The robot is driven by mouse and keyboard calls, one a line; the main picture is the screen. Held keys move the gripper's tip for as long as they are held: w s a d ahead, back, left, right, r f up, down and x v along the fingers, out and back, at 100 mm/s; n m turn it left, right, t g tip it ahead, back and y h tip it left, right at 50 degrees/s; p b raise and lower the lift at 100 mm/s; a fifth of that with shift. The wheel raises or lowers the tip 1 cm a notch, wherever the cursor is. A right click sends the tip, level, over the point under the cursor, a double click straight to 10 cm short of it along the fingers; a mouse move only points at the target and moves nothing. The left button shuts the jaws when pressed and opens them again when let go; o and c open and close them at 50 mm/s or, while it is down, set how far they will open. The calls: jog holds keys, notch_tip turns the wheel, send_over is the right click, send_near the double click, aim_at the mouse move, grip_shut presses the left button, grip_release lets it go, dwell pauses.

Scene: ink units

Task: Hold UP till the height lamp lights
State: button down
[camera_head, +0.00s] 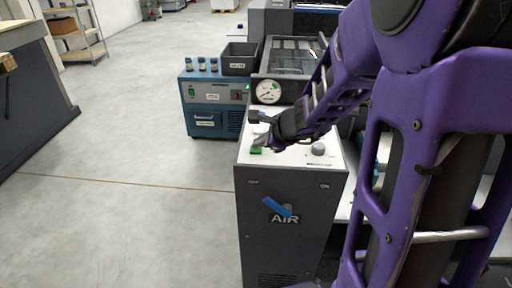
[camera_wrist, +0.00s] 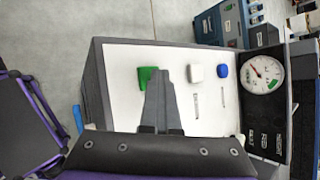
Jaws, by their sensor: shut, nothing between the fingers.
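My gripper (camera_wrist: 158,76) is shut and empty, pointing down at the white top panel (camera_wrist: 118,65) of a grey cabinet. In the wrist view its tips overlap the edge of a green button (camera_wrist: 145,74); I cannot tell whether they press it. A white button (camera_wrist: 195,73) and a blue button (camera_wrist: 222,71) stand in a row to the right, clear of the fingers. Their labels are too small to read, so I cannot tell which is UP. In the head view, my gripper (camera_head: 266,142) is just above the green button (camera_head: 256,150). I cannot make out a height lamp.
A round gauge (camera_wrist: 262,74) stands at the panel's far edge. A grey knob (camera_head: 318,148) is on the panel's right side. The cabinet front has a blue lever (camera_head: 278,207) above AIR. A blue unit (camera_head: 213,110) with small bottles stands behind.

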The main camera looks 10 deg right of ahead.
aim_at(260, 150)
dwell(0.8)
jog(key=shift+r+p, duration=0.7)
jog(key=shift+r, duration=0.15)
jog(key=shift+r, duration=0.1)
notch_tip(260, 150, up, 5)
jog(key=p, duration=0.4)
